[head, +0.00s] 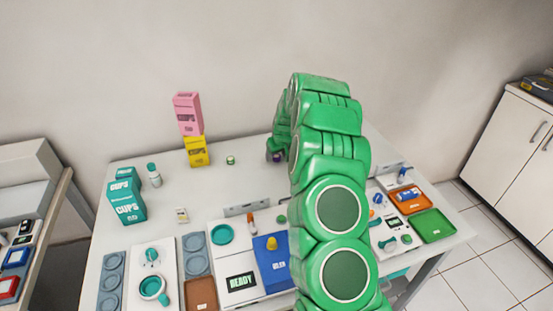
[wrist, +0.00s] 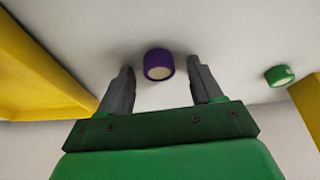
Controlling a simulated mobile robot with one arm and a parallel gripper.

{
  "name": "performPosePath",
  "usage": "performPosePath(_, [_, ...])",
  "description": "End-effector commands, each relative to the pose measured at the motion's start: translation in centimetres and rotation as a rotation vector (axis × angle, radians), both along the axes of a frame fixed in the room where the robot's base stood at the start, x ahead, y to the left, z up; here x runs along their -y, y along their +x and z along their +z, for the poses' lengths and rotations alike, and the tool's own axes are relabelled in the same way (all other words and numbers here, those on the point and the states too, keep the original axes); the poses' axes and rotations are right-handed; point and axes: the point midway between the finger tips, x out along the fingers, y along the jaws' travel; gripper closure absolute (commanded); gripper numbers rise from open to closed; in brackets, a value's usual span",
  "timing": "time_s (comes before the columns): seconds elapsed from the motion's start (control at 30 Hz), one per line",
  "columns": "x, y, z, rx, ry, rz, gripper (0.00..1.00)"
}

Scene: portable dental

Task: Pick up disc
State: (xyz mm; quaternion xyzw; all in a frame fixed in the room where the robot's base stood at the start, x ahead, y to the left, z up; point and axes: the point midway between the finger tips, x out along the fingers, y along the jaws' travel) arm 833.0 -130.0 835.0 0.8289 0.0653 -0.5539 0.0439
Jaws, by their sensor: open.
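A short purple disc with a pale face (wrist: 158,65) lies on the white table, ahead of my gripper and between its fingertips in the wrist view. My gripper (wrist: 159,68) is open, with a dark finger on each side of the disc; no contact shows. In the head view the purple disc (head: 275,156) shows at the far side of the table, partly hidden by my green arm. My gripper is hidden behind the arm there. A green disc with a pale face (wrist: 280,75) lies to the right in the wrist view and left of the arm in the head view (head: 230,160).
Yellow surfaces flank the wrist view at left (wrist: 40,75) and right (wrist: 308,95). In the head view a yellow box (head: 196,152) stands below a pink box (head: 187,113). Teal cup boxes (head: 127,203) stand at left. Trays and devices, including a READY unit (head: 240,283), fill the front.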

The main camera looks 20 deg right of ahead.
Motion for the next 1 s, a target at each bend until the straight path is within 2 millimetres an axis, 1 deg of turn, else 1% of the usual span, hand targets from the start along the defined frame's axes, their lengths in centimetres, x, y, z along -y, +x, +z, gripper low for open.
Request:
performPosePath(0.2, [0.0, 0.0, 0.0, 0.000, 0.000, 0.000, 0.35])
performPosePath(0.23, [0.0, 0.0, 0.0, 0.000, 0.000, 0.000, 0.38])
performPosePath(0.6, [0.0, 0.0, 0.0, 0.000, 0.000, 0.000, 0.94])
performPosePath(0.87, [0.0, 0.0, 0.1, 0.000, 0.000, 0.000, 0.94])
performPosePath(1.0, [0.0, 0.0, 1.0, 0.001, 0.000, 0.000, 0.94])
